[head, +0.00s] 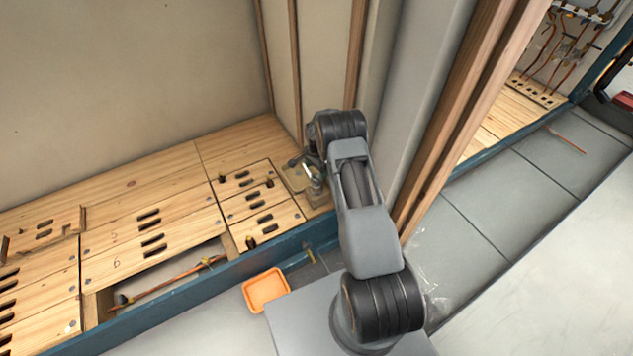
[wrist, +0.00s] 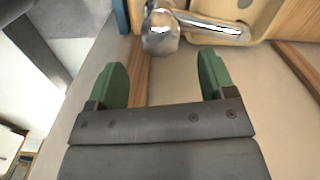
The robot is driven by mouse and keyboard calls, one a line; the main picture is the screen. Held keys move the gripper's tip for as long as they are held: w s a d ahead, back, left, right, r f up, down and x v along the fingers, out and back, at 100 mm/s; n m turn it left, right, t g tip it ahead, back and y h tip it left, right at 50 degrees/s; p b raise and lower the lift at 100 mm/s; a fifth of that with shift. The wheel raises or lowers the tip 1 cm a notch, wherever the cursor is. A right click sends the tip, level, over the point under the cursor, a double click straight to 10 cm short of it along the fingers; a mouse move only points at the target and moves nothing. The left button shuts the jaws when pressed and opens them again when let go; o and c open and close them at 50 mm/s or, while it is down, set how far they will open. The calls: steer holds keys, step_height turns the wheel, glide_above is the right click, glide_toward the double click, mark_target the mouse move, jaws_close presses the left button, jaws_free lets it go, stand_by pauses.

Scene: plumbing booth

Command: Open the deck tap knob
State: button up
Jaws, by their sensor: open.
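The chrome deck tap shows at the top of the wrist view, with a rounded knob (wrist: 160,35) and a spout (wrist: 215,27) running to the right. In the head view the tap (head: 316,184) is small and partly hidden beside my arm, at the right end of the wooden deck. My gripper (wrist: 163,78) is open, with two green fingers apart and nothing between them. The knob lies just beyond the fingertips, roughly in line with the gap. I see no contact between fingers and knob.
A beige basin or plate (head: 296,178) surrounds the tap. Wooden posts (head: 470,115) and a wall stand close to the right of my arm. The wooden deck (head: 150,180) has slotted panels and an open recess with a copper pipe (head: 170,283). An orange tray (head: 265,290) lies in front.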

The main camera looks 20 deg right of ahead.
mark_target(317, 177)
step_height(317, 177, down, 7)
steer(key=shift+r+b, duration=0.1)
steer(key=shift+b, duration=0.7)
steer(key=c, duration=0.9)
